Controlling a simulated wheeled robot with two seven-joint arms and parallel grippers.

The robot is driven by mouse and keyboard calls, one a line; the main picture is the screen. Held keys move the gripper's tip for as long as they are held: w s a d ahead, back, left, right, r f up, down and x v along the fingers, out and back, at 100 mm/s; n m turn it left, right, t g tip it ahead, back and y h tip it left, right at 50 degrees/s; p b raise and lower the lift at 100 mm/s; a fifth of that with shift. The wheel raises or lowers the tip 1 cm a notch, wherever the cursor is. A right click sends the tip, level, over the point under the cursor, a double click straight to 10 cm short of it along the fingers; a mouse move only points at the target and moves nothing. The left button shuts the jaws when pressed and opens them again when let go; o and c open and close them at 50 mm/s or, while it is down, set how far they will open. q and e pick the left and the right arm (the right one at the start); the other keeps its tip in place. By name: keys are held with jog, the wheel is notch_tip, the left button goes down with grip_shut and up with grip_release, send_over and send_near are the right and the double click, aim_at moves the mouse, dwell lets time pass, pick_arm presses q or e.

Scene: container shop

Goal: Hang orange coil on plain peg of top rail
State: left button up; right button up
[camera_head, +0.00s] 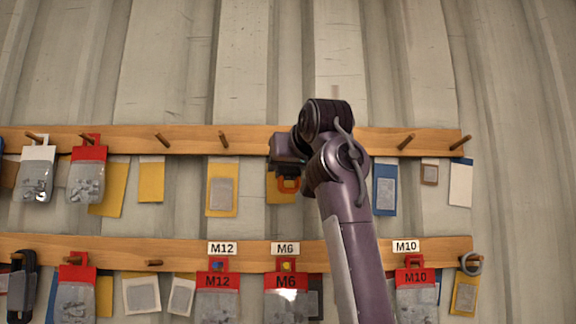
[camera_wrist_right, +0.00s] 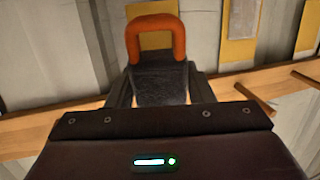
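The orange coil (camera_head: 288,185) shows as a rounded orange loop just below my right gripper (camera_head: 287,168), in front of the top rail (camera_head: 190,141). In the right wrist view the coil (camera_wrist_right: 155,20) sits at the fingertips of the gripper (camera_wrist_right: 160,75), which looks shut on it. The top rail is wooden, with bare pegs (camera_head: 162,140), (camera_head: 223,139), (camera_head: 406,142) and (camera_head: 461,142). My right arm hides part of the rail, and I cannot tell whether a peg is behind it. My left gripper is not in view.
A clear bag (camera_head: 38,172) and a red-topped bag (camera_head: 87,175) hang at the top rail's left. The lower rail (camera_head: 120,253) carries labelled red-topped bags (camera_head: 217,290), a black item (camera_head: 22,285) and a grey ring (camera_head: 470,264). Coloured cards are on the wall behind.

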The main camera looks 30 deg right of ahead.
jog(key=o, duration=0.5)
jog(key=shift+s+a+r, duration=0.1)
jog(key=shift+s+a, duration=0.1)
jog(key=shift+s, duration=0.05)
jog(key=shift+c, duration=0.2)
jog(key=shift+w, duration=0.1)
jog(key=b+v, duration=0.4)
jog(key=v, duration=0.3)
jog(key=shift+s, duration=0.4)
